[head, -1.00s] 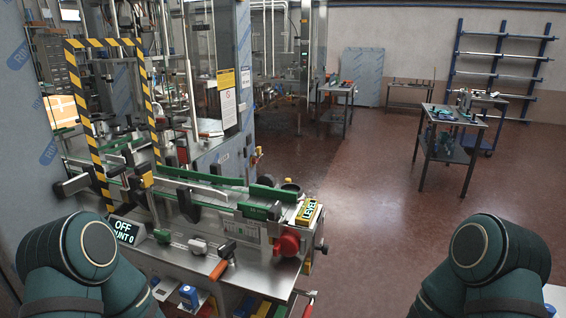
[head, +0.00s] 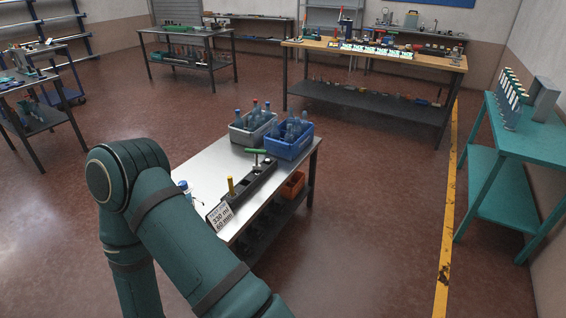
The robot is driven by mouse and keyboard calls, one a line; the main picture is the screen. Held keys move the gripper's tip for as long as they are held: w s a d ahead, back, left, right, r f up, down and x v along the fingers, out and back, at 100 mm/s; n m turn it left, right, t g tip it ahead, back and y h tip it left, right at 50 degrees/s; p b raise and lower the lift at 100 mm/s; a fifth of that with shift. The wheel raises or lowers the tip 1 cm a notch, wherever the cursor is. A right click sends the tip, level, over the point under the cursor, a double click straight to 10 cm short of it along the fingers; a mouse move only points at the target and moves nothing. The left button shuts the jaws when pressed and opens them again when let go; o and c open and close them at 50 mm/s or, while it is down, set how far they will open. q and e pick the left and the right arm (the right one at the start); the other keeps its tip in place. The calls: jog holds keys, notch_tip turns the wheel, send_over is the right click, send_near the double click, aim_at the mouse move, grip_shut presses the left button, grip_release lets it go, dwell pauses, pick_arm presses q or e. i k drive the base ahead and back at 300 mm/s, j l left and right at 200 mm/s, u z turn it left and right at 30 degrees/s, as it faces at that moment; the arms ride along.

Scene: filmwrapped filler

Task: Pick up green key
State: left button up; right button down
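A green T-shaped handle (head: 256,151) stands upright at the far end of a black rack (head: 243,192) on a steel-topped table (head: 207,165). It may be the green key; it is too small to be certain. A yellow upright piece (head: 230,185) stands near the other end of the rack. One of my arms crosses the lower left of the head view and hides the near part of the table. Neither gripper is in view.
A grey crate (head: 238,137) and a blue crate (head: 276,149) with bottles stand at the table's far end. A wooden-topped bench (head: 440,61) is behind. A teal table (head: 540,138) stands right, past a yellow floor line (head: 448,215). Floor between them is clear.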

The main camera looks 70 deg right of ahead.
aim_at(257, 167)
jog(key=z, duration=2.1)
jog(key=i+j+u, duration=0.9)
jog(key=i+u, duration=0.85)
jog(key=i+l+u, duration=0.15)
jog(key=i+u, duration=0.3)
jog(key=i+l+u, duration=1.2)
jog(key=l+u, duration=0.15)
jog(key=i+l+u, duration=0.15)
jog(key=l+u, duration=0.15)
jog(key=u, duration=0.15)
jog(key=l+u, duration=0.3)
jog(key=u, duration=0.15)
jog(key=i, duration=0.05)
